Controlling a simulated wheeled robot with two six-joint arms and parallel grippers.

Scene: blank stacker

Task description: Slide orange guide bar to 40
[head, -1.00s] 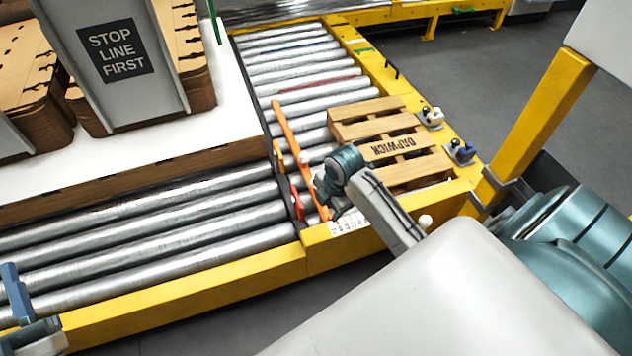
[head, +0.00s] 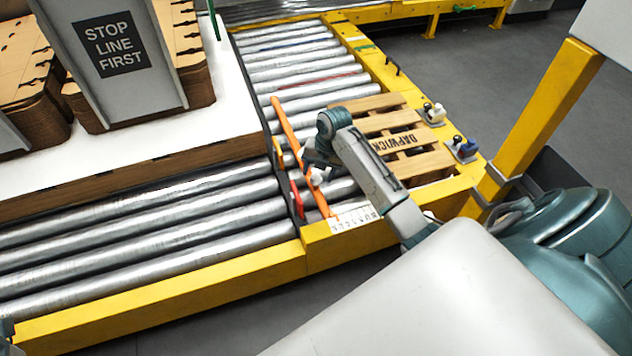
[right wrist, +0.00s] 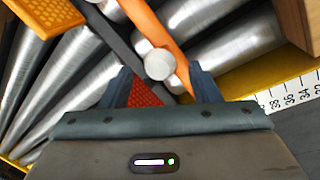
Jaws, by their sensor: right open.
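The orange guide bar (head: 287,124) lies slanted across the rollers, left of the wooden pallet. It also shows in the right wrist view (right wrist: 148,22). A white round knob (right wrist: 160,64) is on the bar. My right gripper (head: 313,172) is over the bar's near part. In the right wrist view my right gripper (right wrist: 162,85) is open, with the knob in the gap between its fingers, apart from both. The white scale (head: 355,217) is on the yellow front rail; 34, 36 and 38 are readable in the right wrist view. Only a sliver of my left gripper (head: 6,329) shows.
The pallet (head: 385,120) sits on the rollers right of the bar. A red part (head: 296,198) and a dark divider stand just left of the bar. A yellow post (head: 530,120) rises at the right. White sheet stock and a "STOP LINE FIRST" sign (head: 112,45) are at the left.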

